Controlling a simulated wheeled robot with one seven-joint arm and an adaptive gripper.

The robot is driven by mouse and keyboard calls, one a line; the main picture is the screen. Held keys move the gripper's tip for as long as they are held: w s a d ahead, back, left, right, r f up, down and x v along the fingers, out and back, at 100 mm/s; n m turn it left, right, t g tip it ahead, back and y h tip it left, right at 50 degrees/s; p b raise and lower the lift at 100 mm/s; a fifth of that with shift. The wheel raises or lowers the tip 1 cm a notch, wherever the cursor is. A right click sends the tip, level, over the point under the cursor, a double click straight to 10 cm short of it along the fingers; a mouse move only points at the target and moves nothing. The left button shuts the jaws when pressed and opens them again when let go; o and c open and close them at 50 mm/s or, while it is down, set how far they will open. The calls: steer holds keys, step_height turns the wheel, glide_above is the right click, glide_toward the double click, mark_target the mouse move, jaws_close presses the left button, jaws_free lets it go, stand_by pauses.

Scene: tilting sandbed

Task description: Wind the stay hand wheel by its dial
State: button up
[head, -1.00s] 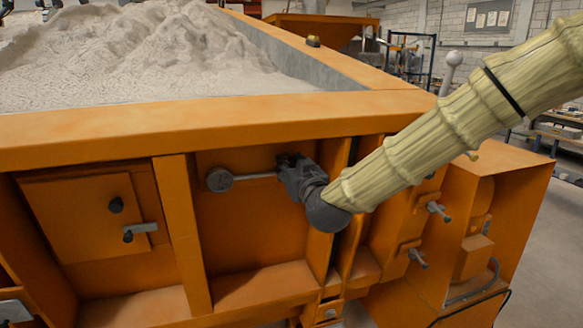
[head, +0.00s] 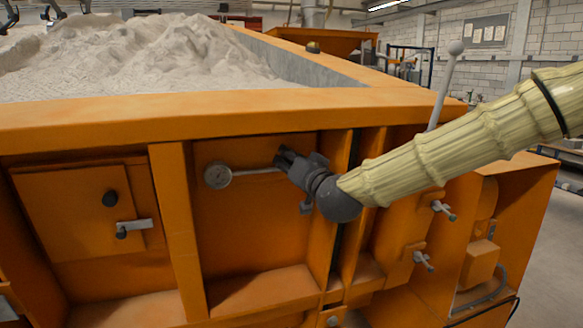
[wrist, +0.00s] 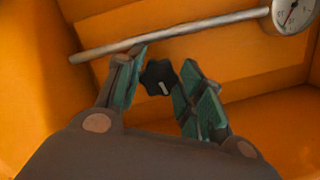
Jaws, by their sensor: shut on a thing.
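The stay hand wheel (wrist: 160,78) is a small black lobed knob with a white mark, between my fingers in the wrist view. My gripper (wrist: 164,66) has its green-padded fingers closed around it, one on each side. In the head view my gripper (head: 284,160) is against the orange side panel and hides the wheel. The dial (wrist: 293,14) is a round white-faced gauge with a needle, at the end of a grey rod (wrist: 170,34). In the head view the dial (head: 217,176) is left of my gripper; its reading is too small to tell.
Orange ribs (head: 180,230) flank the recessed panel. A hatch (head: 75,205) with a dark knob and latch is at left. Grey handles (head: 424,261) stick out at right. The sandbed's orange rim (head: 200,112) runs above; a ball-topped lever (head: 443,85) rises behind my arm.

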stand_by(0.4)
steer(key=o, duration=1)
steer(key=v, duration=1.2)
steer(key=shift+f, duration=0.1)
